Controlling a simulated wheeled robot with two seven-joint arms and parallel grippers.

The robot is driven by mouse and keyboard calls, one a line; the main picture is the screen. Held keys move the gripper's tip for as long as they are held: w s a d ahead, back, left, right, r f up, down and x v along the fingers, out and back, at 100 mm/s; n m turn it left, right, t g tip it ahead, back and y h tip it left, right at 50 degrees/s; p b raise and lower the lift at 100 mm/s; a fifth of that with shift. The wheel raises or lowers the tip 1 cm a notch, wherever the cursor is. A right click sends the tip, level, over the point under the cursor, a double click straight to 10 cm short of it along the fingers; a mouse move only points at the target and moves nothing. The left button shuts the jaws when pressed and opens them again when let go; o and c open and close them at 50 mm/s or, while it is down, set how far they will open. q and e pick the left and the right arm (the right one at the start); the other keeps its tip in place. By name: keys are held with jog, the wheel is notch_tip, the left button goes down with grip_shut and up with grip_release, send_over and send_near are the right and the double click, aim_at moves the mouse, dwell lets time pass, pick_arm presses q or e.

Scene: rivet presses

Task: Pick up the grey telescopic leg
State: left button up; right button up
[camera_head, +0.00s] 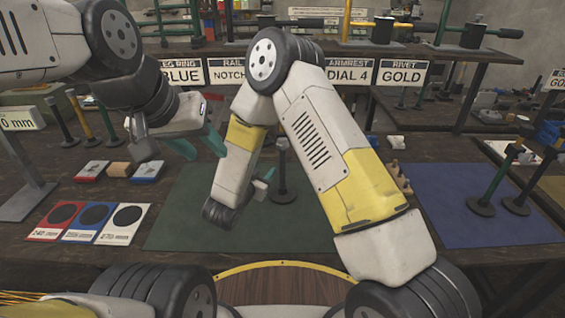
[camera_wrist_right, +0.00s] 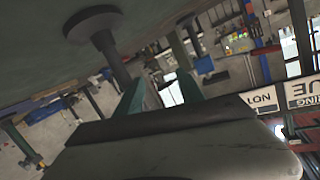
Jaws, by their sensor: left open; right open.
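A dark grey telescopic leg (camera_head: 282,172) stands upright on its round base on the green mat (camera_head: 180,225). My right gripper (camera_head: 267,177) is open, low over the mat, just left of the leg's lower pole. In the right wrist view, the leg's round base and pole (camera_wrist_right: 112,55) appear upside down, close to one teal finger of the gripper (camera_wrist_right: 160,88). I cannot tell whether the pole is between the fingers. My left gripper (camera_head: 198,144) is open and empty, raised above the back left of the mat.
Red, blue and white cards (camera_head: 122,224) lie left of the mat. Small blocks (camera_head: 118,169) lie behind them. Several poles (camera_head: 81,117) stand at the back left. Signs (camera_head: 402,74) line the back shelf.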

jog(key=s+f+h, duration=0.1)
jog(key=s+d+h, duration=0.1)
jog(key=s, duration=0.1)
jog(key=s+f+h, duration=0.1)
jog(key=s, duration=0.1)
jog(key=shift+d+f+t, duration=0.3)
jog(key=shift+t, duration=0.1)
jog(key=shift+s+d+h, duration=0.1)
jog(key=shift+s+h, duration=0.3)
jog(key=shift+d, duration=0.2)
jog(key=shift+n, duration=0.3)
jog(key=x, duration=1.1)
jog(key=shift+w+d+r, duration=0.15)
jog(key=shift+w, duration=0.05)
jog(key=shift+c, duration=0.3)
grip_shut()
